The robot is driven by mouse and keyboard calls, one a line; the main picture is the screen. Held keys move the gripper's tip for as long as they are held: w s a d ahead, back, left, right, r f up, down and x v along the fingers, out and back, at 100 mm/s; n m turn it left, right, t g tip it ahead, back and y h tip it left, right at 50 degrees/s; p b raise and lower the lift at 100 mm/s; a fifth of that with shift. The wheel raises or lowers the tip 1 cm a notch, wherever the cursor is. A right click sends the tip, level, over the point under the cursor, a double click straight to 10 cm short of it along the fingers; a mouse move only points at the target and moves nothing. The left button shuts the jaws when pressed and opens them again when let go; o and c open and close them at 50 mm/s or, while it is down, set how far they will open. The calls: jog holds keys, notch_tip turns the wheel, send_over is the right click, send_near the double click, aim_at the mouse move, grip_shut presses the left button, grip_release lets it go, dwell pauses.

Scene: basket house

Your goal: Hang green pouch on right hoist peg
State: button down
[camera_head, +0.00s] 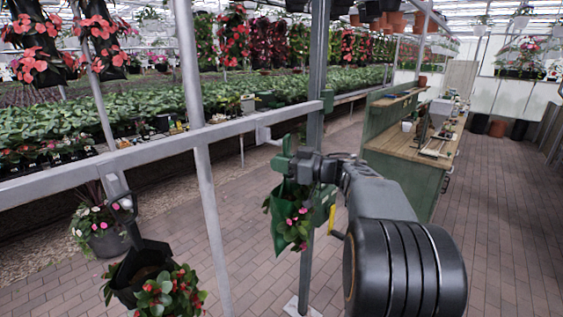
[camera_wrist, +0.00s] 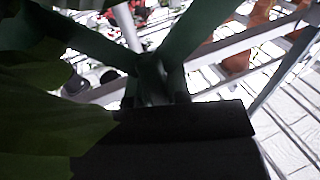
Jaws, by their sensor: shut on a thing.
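The green pouch (camera_head: 284,215), with leaves and pink flowers, hangs upright below my gripper (camera_head: 300,166) in the head view. My gripper is shut on the green hanger at its top. A light grey peg (camera_head: 264,136) sits under the right part of the rail, just left of and a little above the hanger. I cannot tell whether hanger and peg touch. In the wrist view, green straps (camera_wrist: 190,40) meet in front of the dark jaws, and large leaves (camera_wrist: 50,110) cover the left side. The peg cannot be made out there.
A grey rail (camera_head: 150,150) crosses the left half, joined to an upright post (camera_head: 316,90). A green workbench (camera_head: 400,165) stands at the right. The brick floor right of it is open.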

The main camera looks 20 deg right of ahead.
jog(key=shift+w+r, duration=0.15)
jog(key=shift+w+a+p, duration=0.35)
jog(key=shift+w+p, duration=0.2)
jog(key=shift+w, duration=0.15)
jog(key=shift+w+a+p, duration=0.3)
jog(key=shift+w+p, duration=0.25)
jog(key=shift+w, duration=0.1)
jog(key=shift+w+a, duration=0.1)
jog(key=shift+w+a+p, duration=0.2)
jog(key=shift+w+p, duration=0.3)
jog(key=shift+p, duration=0.05)
jog(key=shift+p, duration=0.3)
jog(key=shift+w+a, duration=0.1)
jog(key=shift+w, duration=0.05)
dwell(0.5)
jog(key=shift+w+a+f, duration=0.1)
jog(key=shift+w+f, duration=0.1)
jog(key=shift+f, duration=0.7)
